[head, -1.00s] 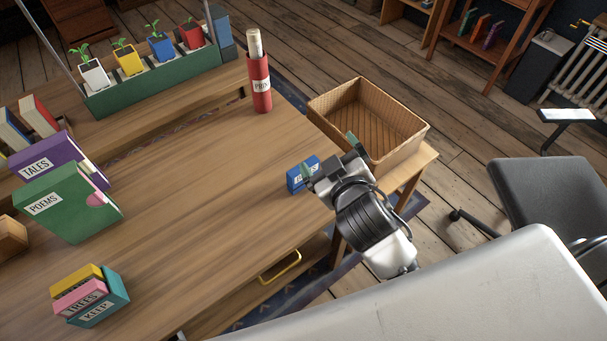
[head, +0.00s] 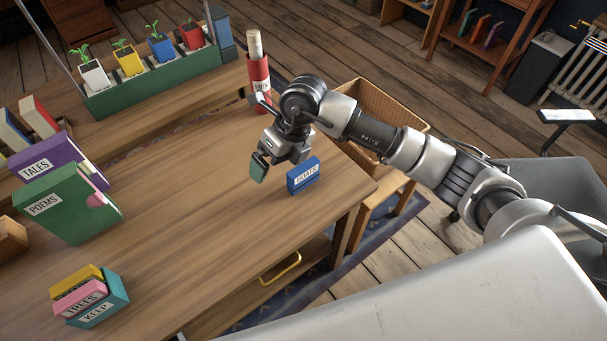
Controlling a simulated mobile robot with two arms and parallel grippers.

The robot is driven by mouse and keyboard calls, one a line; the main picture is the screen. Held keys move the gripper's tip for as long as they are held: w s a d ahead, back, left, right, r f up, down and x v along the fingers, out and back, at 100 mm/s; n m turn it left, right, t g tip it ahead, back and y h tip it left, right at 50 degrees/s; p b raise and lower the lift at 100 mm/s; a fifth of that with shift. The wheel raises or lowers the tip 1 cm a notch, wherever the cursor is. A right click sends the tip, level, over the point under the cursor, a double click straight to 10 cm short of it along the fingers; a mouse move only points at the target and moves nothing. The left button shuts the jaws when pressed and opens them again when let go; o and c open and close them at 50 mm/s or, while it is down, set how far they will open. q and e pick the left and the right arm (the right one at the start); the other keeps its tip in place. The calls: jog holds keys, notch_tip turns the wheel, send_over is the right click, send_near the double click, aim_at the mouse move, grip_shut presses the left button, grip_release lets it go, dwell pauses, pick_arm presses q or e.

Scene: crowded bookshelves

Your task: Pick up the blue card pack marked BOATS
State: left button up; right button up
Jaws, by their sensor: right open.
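The blue card pack (head: 303,176) stands upright on the wooden table near its right end, with a white label reading BOATS facing me. My right gripper (head: 267,165) is above the table, just left of and behind the pack. It is open and holds nothing; one green-tipped finger shows clearly, the other is mostly hidden. The gripper appears apart from the pack. My left gripper is not in view.
A wicker basket (head: 412,122) is behind my right arm, beyond the table's right end. A red cylinder (head: 259,72) stands at the back edge. Green and purple books (head: 68,203) and a teal box (head: 104,308) are at left. The table's middle is clear.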

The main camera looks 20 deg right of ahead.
aim_at(303, 167)
jog(key=d+h, duration=0.1)
jog(key=d, duration=0.1)
jog(key=w+d+h, duration=0.1)
jog(key=d, duration=0.1)
jog(key=w+d+h, duration=0.1)
jog(key=d+h, duration=0.1)
jog(key=shift+w+d+r+m, duration=0.1)
jog(key=shift+d+m, duration=0.1)
jog(key=shift+m, duration=0.2)
notch_tip(303, 167, down, 5)
jog(key=shift+d+r, duration=0.15)
jog(key=f, duration=0.5)
jog(key=shift+w+f, duration=0.25)
jog(key=shift+f, duration=0.1)
jog(key=c, duration=0.7)
